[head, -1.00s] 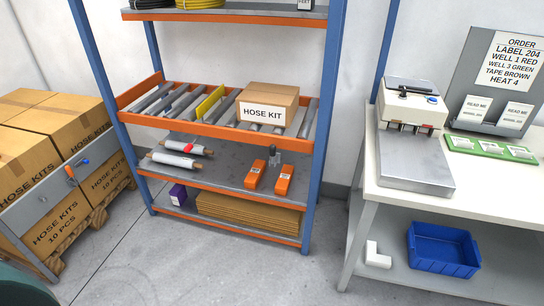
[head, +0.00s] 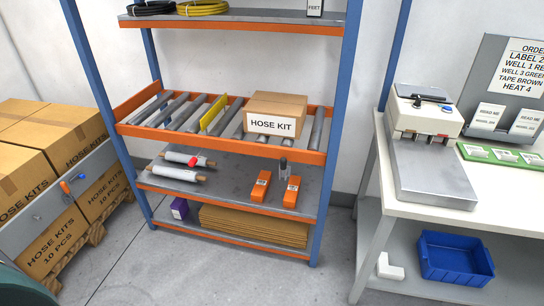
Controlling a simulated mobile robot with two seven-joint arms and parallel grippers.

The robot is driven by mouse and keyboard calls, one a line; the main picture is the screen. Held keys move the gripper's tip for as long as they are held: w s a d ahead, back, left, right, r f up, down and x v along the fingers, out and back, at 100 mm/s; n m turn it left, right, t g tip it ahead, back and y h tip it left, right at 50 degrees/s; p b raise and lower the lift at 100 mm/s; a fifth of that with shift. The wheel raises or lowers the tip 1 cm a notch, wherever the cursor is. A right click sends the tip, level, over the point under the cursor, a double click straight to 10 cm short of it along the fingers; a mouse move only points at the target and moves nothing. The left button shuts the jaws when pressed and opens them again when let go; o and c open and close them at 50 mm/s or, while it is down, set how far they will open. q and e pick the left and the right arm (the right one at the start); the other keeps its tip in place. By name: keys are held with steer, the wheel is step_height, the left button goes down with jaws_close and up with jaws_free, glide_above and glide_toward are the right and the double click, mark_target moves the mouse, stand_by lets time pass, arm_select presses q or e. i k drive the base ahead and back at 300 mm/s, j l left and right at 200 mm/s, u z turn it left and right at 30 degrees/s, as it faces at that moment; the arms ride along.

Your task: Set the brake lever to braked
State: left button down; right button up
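A small lever with an orange part (head: 65,187) and a blue tip (head: 81,177) is on the grey side panel (head: 38,212) in front of the stacked cartons at the left. It is the only lever-like part I make out there. I see no readable braked or released mark beside it, so I cannot tell its setting. Neither of my grippers is in the head view, and nothing touches the lever.
A blue-orange shelf rack (head: 225,140) holds a hose kit box (head: 275,115). A white bench (head: 470,185) with a sealing machine (head: 432,140) stands right. The grey floor (head: 200,275) in front is clear.

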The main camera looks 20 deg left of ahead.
mark_target(283, 160)
steer(key=i+j+z, duration=0.15)
steer(key=j, duration=0.6)
steer(key=i+j+z, duration=0.1)
steer(key=j, duration=0.7)
steer(key=i+j+z, duration=0.15)
steer(key=j, duration=0.65)
steer(key=i+j+z, duration=0.1)
steer(key=j, duration=0.7)
steer(key=i+l, duration=0.8)
steer(key=l, duration=0.15)
